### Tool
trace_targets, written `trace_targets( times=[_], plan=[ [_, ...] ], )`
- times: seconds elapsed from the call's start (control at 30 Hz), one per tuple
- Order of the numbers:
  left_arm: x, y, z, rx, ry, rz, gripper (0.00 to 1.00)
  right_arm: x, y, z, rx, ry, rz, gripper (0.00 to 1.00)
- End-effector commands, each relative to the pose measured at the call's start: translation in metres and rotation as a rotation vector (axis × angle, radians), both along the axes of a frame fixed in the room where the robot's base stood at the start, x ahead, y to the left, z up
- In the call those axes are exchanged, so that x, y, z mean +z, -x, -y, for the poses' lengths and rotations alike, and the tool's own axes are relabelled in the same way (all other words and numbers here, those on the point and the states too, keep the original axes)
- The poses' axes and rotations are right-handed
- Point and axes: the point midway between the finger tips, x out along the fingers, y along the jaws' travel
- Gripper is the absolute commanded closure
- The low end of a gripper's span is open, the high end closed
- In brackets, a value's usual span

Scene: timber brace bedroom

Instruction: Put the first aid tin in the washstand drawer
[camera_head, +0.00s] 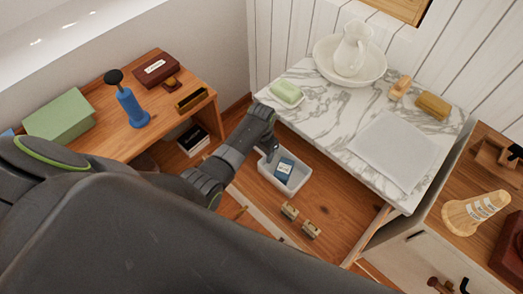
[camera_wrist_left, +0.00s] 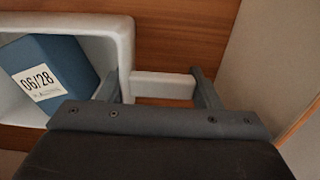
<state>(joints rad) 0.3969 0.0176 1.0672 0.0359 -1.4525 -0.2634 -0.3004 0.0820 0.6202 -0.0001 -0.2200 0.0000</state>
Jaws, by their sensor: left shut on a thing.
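My left gripper (camera_head: 268,153) reaches down over the pulled-out washstand drawer (camera_head: 328,196), at the upper left edge of a white open-topped tub (camera_head: 306,180). In the left wrist view the gripper (camera_wrist_left: 160,85) is shut on a plain white block-like piece (camera_wrist_left: 163,86). This piece lies right beside the tub's rim (camera_wrist_left: 124,50). I cannot tell whether it is part of the tub or a separate thing. A blue box (camera_head: 285,168) with a date label (camera_wrist_left: 40,82) lies in the tub. No first aid marking is visible. My right gripper is not in view.
Two small brass-coloured pieces (camera_head: 289,211) lie near the tub. The marble top (camera_head: 330,110) above holds a green soap dish (camera_head: 287,93), a basin with a jug (camera_head: 353,50) and a folded grey cloth (camera_head: 395,148). A wooden desk (camera_head: 160,118) stands left, a cabinet right.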

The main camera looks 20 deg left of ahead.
Motion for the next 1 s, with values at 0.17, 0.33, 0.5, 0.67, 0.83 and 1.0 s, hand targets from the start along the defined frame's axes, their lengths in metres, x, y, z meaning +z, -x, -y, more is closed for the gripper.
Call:
trace_targets(
  times=[0.17,0.33,0.5,0.67,0.83,1.0],
  plan=[
    [0.002,-0.001,0.001,-0.001,0.001,0.003,0.78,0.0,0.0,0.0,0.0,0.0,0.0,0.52],
    [-0.003,0.0,0.0,0.0,0.0,0.001,0.41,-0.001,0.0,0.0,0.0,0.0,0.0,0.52],
    [-0.002,0.0,0.0,0.0,0.0,0.001,0.2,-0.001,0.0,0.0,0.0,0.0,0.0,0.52],
    [-0.002,0.0,0.0,0.0,0.0,0.001,0.2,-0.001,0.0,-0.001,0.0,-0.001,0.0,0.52],
    [0.002,-0.001,0.0,0.0,0.0,0.002,0.2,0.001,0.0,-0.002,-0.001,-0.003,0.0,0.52],
    [0.021,-0.002,0.0,0.0,0.001,0.005,0.2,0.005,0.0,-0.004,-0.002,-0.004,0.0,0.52]
  ],
)
